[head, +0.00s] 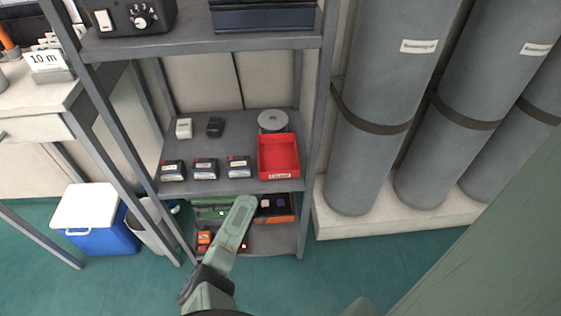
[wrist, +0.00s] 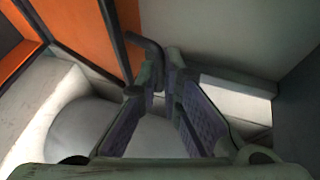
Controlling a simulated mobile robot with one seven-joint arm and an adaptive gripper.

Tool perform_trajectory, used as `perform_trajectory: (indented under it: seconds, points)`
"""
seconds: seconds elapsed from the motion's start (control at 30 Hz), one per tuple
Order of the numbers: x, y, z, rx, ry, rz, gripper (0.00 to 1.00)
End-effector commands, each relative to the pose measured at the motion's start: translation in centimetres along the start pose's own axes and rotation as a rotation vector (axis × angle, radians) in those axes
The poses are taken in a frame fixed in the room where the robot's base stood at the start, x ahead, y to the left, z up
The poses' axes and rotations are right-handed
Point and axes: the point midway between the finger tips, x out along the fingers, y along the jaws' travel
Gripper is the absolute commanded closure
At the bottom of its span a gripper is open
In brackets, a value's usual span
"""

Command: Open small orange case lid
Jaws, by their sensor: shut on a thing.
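The wrist view shows an orange panel with dark edging (wrist: 80,28), tilted across the upper left. It looks like part of the small orange case, but I cannot tell how far the lid is raised. A dark bent bar (wrist: 148,47) by its edge runs to my fingertips. My gripper (wrist: 161,82) is shut on this bar, with the two fingertips close together. In the head view a small orange item (head: 204,238) sits low on the bottom shelf, left of my arm. My arm hides the gripper there.
An orange case with dark contents (head: 284,208) sits on the bottom shelf to the right. Above, the middle shelf holds a red tray (head: 278,152) and several small dark boxes (head: 205,168). A blue cooler (head: 98,222) stands left. Tall grey cylinders (head: 385,110) stand right.

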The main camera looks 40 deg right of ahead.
Motion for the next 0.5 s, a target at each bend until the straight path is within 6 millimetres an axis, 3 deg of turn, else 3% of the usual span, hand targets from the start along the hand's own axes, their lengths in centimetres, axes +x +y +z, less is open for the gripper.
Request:
perform_trajectory:
  seconds: [0.2, 0.5]
  points:
    - [1.8, -1.7, 0.7, 0.005, 0.003, -0.009, 1.0]
    - [2.4, -2.4, 1.1, 0.003, 0.001, -0.013, 1.0]
